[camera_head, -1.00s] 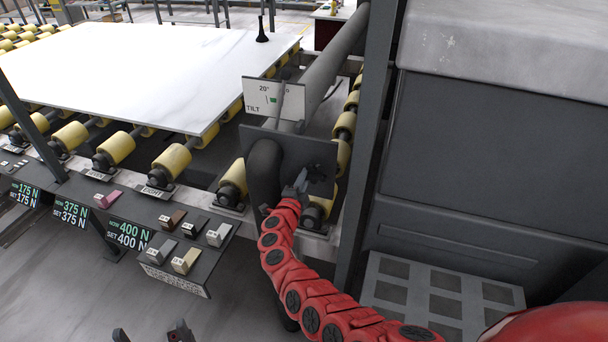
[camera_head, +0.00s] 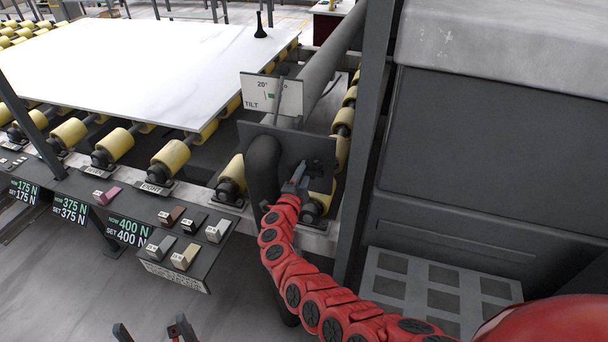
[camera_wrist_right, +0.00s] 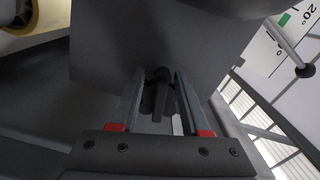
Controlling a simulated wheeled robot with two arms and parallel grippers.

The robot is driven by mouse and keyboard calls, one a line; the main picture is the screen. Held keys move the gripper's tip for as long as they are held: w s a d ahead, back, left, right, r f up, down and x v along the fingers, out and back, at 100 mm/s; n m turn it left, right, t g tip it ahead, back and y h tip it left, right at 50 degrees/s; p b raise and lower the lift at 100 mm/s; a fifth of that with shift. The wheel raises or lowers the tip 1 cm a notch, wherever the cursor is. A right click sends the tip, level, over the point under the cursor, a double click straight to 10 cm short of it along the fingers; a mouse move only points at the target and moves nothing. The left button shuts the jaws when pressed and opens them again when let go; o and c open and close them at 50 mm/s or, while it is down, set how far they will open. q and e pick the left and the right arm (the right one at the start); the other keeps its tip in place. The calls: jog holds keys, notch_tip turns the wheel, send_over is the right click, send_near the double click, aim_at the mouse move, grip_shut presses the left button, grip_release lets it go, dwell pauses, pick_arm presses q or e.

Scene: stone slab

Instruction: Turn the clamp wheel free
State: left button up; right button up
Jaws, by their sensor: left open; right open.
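The clamp wheel (camera_head: 313,163) shows as a small dark part on the dark plate (camera_head: 262,133) below the tilt sign; its outline is hard to make out. My right gripper (camera_head: 297,176) points up at it from below, at the end of the red arm. In the right wrist view, the open fingers of my right gripper (camera_wrist_right: 159,80) stand on either side of a dark, knob-like part of the wheel (camera_wrist_right: 157,98). I cannot tell whether they touch it. My left gripper (camera_head: 152,332) is open and empty at the bottom edge of the head view.
A white stone slab (camera_head: 150,65) lies on yellow rollers (camera_head: 171,156) at the left. A thick black hose (camera_head: 263,175) is just left of my right gripper. A dark post (camera_head: 364,130) stands to its right.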

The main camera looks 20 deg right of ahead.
jog(key=shift+a, duration=0.1)
jog(key=shift+s+a, duration=0.15)
jog(key=b+v, duration=0.3)
jog(key=v, duration=1.4)
